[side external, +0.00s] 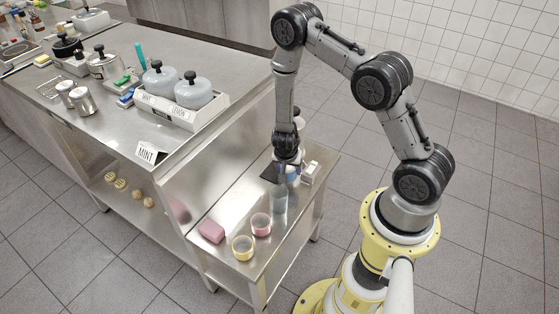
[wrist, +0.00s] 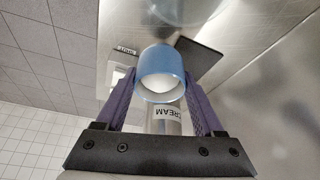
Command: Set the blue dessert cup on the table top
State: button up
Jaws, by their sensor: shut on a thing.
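The blue dessert cup (wrist: 160,88) is between the two purple fingers of my gripper (wrist: 160,76) in the wrist view. Its rim faces the camera and its inside looks pale. My gripper is shut on it. In the side view my gripper (side external: 288,164) points down over the far part of the low steel table top (side external: 226,212). The blue cup (side external: 292,178) shows there only as a small patch, partly hidden. I cannot tell whether it touches the table.
A cylindrical container (side external: 279,199) is close below my gripper. A white box (side external: 311,172) and dark plate (side external: 269,173) are beside it. The higher counter (side external: 195,135) rises left.

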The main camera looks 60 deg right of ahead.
jog(key=s+a, duration=0.4)
jog(key=s, duration=0.6)
jog(key=shift+s, duration=0.15)
jog(key=w+r+n+t+y, duration=0.1)
jog(key=w+r+n+t, duration=0.1)
jog(key=w+r+n, duration=0.5)
jog(key=w+a+r+n+y, duration=0.2)
jog(key=w+a+r+n, duration=0.2)
jog(key=w+a+r, duration=0.45)
jog(key=w+a+r+n+y, duration=0.1)
jog(key=w+a+r+n, duration=0.3)
jog(key=r, duration=0.8)
jog(key=w+a+r+n+y, duration=0.2)
jog(key=w+a+r+n, duration=0.1)
jog(key=w+a+r, duration=0.6)
jog(key=shift+t, duration=0.3)
jog(key=w+f, duration=0.2)
jog(key=w, duration=0.1)
jog(key=w+f, duration=0.3)
jog(key=w, duration=0.1)
jog(key=w+a+f, duration=0.1)
jog(key=w+f, duration=0.2)
jog(key=w, duration=0.1)
jog(key=shift+w, duration=0.1)
jog(key=shift+w+a+f, duration=0.1)
jog(key=shift+w+f, duration=0.35)
jog(key=shift+f, duration=1.55)
